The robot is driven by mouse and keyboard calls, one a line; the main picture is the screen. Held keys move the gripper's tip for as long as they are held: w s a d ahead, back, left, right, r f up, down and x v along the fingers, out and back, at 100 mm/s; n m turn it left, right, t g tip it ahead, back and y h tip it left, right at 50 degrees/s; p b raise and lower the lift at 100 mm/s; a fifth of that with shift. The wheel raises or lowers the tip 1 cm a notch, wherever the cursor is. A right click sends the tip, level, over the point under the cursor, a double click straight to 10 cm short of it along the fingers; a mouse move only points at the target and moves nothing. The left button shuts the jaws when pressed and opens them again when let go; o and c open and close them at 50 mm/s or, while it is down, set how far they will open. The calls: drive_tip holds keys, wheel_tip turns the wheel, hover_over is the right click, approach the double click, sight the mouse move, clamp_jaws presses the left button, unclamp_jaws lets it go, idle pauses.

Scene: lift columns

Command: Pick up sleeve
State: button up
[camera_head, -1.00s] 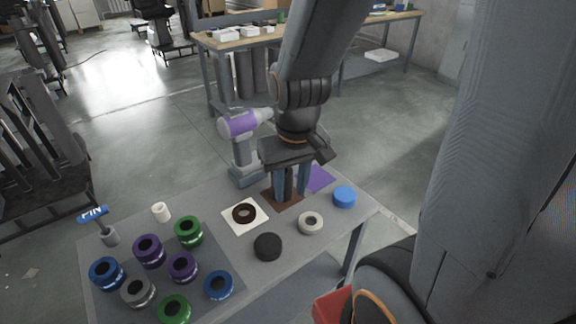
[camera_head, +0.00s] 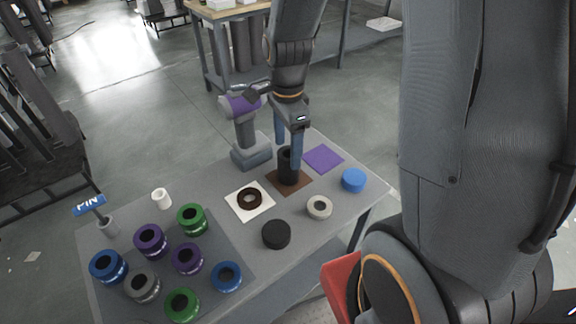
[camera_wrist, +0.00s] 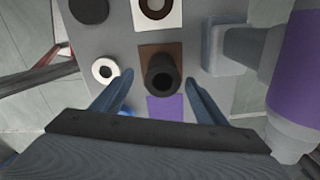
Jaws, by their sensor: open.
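A black hollow tube, which looks like the sleeve, stands upright on a brown square mat (camera_head: 303,184). The sleeve (camera_head: 284,168) shows in the head view, partly behind a finger. In the wrist view the sleeve (camera_wrist: 162,76) is seen from above, its open bore facing the camera. My gripper (camera_head: 288,157) is open, pointing down, with its two blue-grey fingers apart at the sleeve's upper part. In the wrist view the fingers of my gripper (camera_wrist: 158,78) lie to either side of the sleeve with gaps visible. I cannot tell the exact fingertip height.
A purple-and-grey machine (camera_head: 250,148) stands close on the left. A dark ring on a white square (camera_head: 262,210), a black disc (camera_head: 276,235), a white ring (camera_head: 319,208), a blue disc (camera_head: 354,180) and a purple square (camera_head: 323,158) lie around. Several coloured rings fill the table's left.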

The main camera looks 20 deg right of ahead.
sight(289, 165)
drive_tip(key=shift+w+f+m, duration=0.25)
drive_tip(key=shift+f+m, duration=0.25)
drive_tip(key=shift+m, duration=0.1)
drive_tip(key=shift+d+f+p, duration=0.15)
drive_tip(key=shift+f+p, duration=0.45)
drive_tip(key=shift+f, duration=1.25)
drive_tip(key=shift+d+f+p, duration=0.15)
drive_tip(key=shift+f+p, duration=0.45)
drive_tip(key=shift+f, duration=1.2)
drive_tip(key=c, duration=1.6)
drive_tip(key=shift+c, duration=0.2)
drive_tip(key=shift+w+r, duration=0.1)
drive_tip(key=shift+r, duration=0.1)
drive_tip(key=shift+r+p, duration=1.5)
drive_tip(key=shift+r, duration=6.3)
